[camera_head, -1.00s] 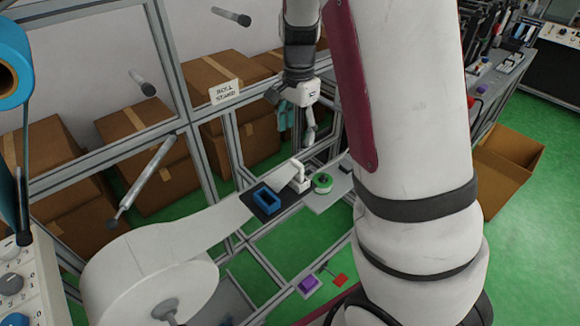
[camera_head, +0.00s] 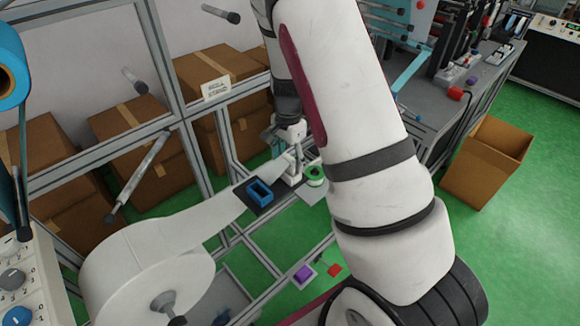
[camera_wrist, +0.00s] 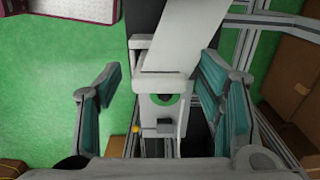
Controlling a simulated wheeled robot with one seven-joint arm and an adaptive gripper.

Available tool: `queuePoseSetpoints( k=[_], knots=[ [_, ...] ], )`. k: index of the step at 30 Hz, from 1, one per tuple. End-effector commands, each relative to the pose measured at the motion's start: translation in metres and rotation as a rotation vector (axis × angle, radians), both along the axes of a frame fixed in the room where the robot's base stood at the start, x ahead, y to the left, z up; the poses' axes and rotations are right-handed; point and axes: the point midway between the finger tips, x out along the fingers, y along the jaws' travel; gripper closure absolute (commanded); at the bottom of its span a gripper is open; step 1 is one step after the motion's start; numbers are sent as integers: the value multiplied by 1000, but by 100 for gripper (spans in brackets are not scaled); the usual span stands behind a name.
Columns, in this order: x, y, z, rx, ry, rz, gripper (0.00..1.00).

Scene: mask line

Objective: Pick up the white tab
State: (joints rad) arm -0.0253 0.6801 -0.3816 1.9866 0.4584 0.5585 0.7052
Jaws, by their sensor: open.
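A white strip (camera_head: 200,224) runs from the big white roll (camera_head: 150,270) past a blue frame (camera_head: 260,192). Its narrow white end, which looks like the white tab (camera_wrist: 182,38), reaches a white bracket (camera_wrist: 162,108) in the wrist view. I cannot tell whether tab and bracket touch. My gripper (camera_wrist: 158,75) is open, its teal-padded fingers apart on either side of the bracket and tab end, with nothing held. In the head view my gripper (camera_head: 285,152) is low, close to the bracket, which it partly hides.
A green reel (camera_head: 315,175) sits right beside the bracket. Metal frame bars (camera_head: 160,125) stand left of my arm, with cardboard boxes (camera_head: 215,70) behind. A purple block (camera_head: 303,274) and a red block (camera_head: 334,270) lie in front. An open carton (camera_head: 485,165) stands right.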

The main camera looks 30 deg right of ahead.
Motion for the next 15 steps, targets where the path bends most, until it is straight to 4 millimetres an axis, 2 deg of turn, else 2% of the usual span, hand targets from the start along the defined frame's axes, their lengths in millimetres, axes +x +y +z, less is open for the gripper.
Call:
queuePoseSetpoints(
  k=[8, 11, 15],
  knots=[
    [0, 0, -4, 0, 0, 0, 38],
    [0, 0, -4, 0, 0, 0, 56],
    [0, 0, -4, 0, 0, 0, 88]
  ],
)
